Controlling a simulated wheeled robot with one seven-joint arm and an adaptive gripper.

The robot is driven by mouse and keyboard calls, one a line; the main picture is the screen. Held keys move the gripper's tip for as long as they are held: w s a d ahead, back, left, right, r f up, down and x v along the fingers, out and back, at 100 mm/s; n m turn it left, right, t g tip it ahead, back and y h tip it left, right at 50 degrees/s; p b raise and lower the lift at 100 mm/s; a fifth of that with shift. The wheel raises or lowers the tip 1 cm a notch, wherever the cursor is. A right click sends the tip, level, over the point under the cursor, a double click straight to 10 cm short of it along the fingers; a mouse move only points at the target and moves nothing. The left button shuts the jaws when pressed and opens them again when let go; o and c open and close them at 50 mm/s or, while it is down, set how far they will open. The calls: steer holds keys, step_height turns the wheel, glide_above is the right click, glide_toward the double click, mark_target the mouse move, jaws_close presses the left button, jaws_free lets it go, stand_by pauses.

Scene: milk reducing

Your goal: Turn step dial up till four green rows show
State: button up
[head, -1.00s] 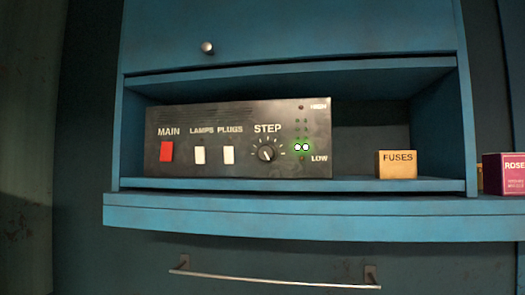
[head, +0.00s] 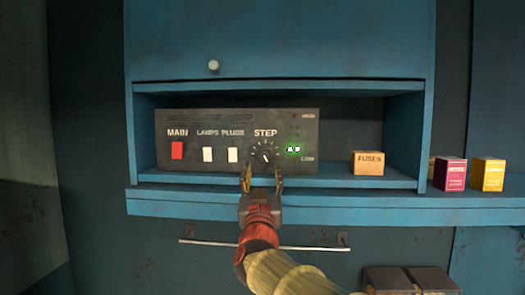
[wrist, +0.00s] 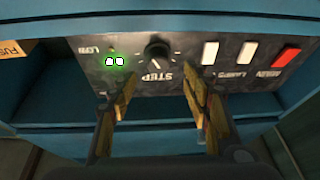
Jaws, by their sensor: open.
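The black control panel (head: 194,121) stands in the blue cabinet's open shelf. Its step dial (head: 265,153) is a round black knob with a white pointer line and a ring of tick marks. To the dial's right is the lamp column between HIGH and LOW, with one green row (head: 293,150) of two lamps lit near the bottom. The row also shows in the wrist view (wrist: 115,62), where the picture is upside down. My gripper (head: 262,174) is open and empty, just below and in front of the dial. In the wrist view the dial (wrist: 158,52) lies beyond the two fingertips, apart from them.
The panel also has a red MAIN switch (head: 177,150) and two white switches (head: 208,154). A FUSES box (head: 368,163) sits on the shelf to the right. A pink box (head: 450,174) and a yellow box (head: 488,174) stand farther right on the ledge. The shelf ledge (head: 160,199) runs below the panel.

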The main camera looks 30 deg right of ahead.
mark_target(265, 157)
steer(key=p+x, duration=0.1)
steer(key=x, duration=0.7)
steer(key=shift+d+p, duration=0.15)
steer(key=shift+p, duration=0.15)
steer(key=shift+s, duration=0.1)
steer(key=c, duration=0.3)
steer(key=c, duration=0.8)
